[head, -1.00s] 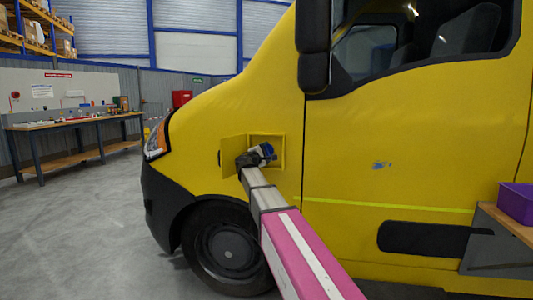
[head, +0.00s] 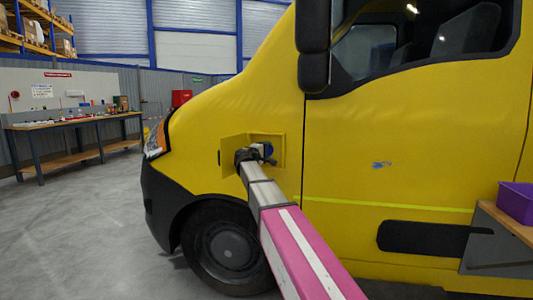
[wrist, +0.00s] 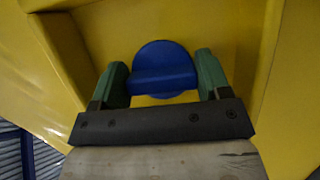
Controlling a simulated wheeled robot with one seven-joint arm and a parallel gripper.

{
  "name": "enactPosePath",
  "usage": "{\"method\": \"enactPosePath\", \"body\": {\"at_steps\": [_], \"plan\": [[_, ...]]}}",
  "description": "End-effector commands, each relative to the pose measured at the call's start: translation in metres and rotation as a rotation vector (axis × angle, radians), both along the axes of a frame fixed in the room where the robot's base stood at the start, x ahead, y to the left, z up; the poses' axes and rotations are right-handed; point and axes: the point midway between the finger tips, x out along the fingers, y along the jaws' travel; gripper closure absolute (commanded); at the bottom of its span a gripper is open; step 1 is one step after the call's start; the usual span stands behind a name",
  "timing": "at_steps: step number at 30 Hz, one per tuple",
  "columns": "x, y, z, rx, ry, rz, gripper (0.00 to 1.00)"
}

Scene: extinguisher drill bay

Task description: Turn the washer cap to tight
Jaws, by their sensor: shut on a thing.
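The washer cap (wrist: 163,58) is a round blue cap with a raised grip bar across it. It sits inside a yellow recess in the van's side. In the wrist view the bar lies nearly level, crosswise between the two green fingers. My gripper (wrist: 162,80) is shut on the cap, with a finger at each end of the bar. In the head view my gripper (head: 256,158) reaches into the recess, and a bit of the blue cap (head: 268,149) shows beside it. No tight mark is readable.
The recess's small yellow door (head: 233,154) stands open to the left. The van's front wheel (head: 231,248) is below. A purple bin (head: 515,203) stands on a shelf at the right. A workbench (head: 75,124) is far left, with clear floor before it.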

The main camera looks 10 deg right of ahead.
Motion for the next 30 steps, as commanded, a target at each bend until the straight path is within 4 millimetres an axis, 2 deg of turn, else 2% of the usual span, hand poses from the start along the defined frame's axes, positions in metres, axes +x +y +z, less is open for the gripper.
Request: {"method": "enactPosePath", "body": {"at_steps": [6,7,9,20,23,30], "plan": [[-0.001,0.0,-0.001,0.006,-0.001,-0.001,0.53],[-0.001,0.0,-0.001,0.006,-0.001,-0.001,0.2],[-0.001,0.0,-0.001,0.004,-0.001,-0.001,0.04],[-0.005,0.003,0.0,0.002,-0.001,0.0,0.04],[-0.014,0.011,0.0,0.002,-0.001,0.0,0.04],[-0.046,0.044,0.0,0.002,-0.001,0.002,0.04]]}}
